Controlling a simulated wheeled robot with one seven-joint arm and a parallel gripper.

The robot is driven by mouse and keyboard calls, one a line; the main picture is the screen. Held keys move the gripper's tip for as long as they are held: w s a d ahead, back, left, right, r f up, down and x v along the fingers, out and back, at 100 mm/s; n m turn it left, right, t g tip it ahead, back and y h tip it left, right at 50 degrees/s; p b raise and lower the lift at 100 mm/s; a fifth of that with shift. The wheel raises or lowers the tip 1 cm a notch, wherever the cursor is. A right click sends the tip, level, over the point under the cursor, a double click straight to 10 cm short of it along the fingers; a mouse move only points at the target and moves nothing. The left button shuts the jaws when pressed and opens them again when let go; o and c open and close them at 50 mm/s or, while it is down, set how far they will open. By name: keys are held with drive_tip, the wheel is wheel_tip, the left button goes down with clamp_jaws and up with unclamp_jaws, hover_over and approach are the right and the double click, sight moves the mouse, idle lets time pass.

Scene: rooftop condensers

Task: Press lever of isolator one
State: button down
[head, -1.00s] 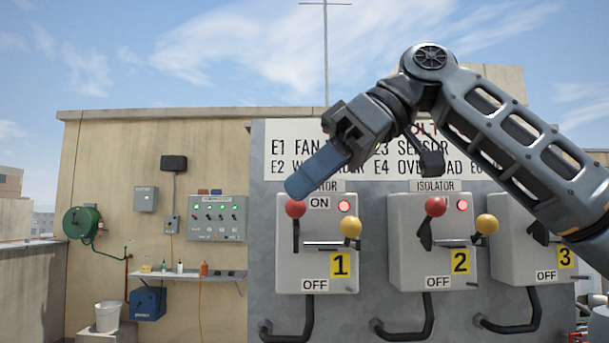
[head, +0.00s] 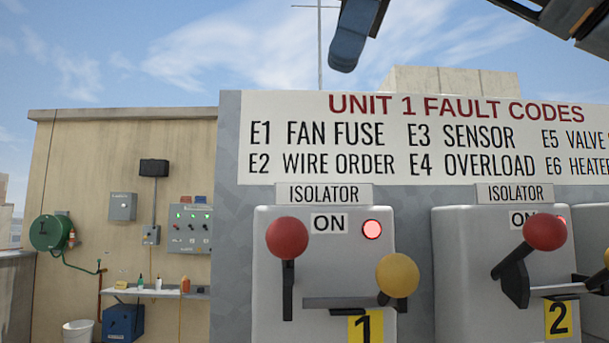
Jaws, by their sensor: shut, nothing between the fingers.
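Isolator one (head: 325,240) is a grey box marked with a yellow "1" in the lower middle of the head view. Its lever has a red ball knob (head: 287,237) on a dark stem and stands up beside the ON label. A yellow ball knob (head: 397,275) on a short dark arm sits to its right, by a grey horizontal bar. The box's red lamp (head: 372,230) is lit. My gripper (head: 348,50) is shut and empty at the top edge, above the sign and well apart from the lever. The bottom of the box is cut off.
Isolator two (head: 460,260), with red and yellow knobs, stands just to the right. A fault-code sign (head: 400,135) is mounted above both boxes. At the left, a shelf (head: 160,292) with bottles and a green hose reel (head: 50,232) are on the far wall.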

sight(291, 217)
drive_tip(key=x, duration=0.9)
drive_tip(key=p+x, duration=0.1)
drive_tip(key=x, duration=0.4)
drive_tip(key=shift+s+d+f, duration=0.15)
drive_tip(key=shift+s+d, duration=0.15)
drive_tip(key=shift+d, duration=0.1)
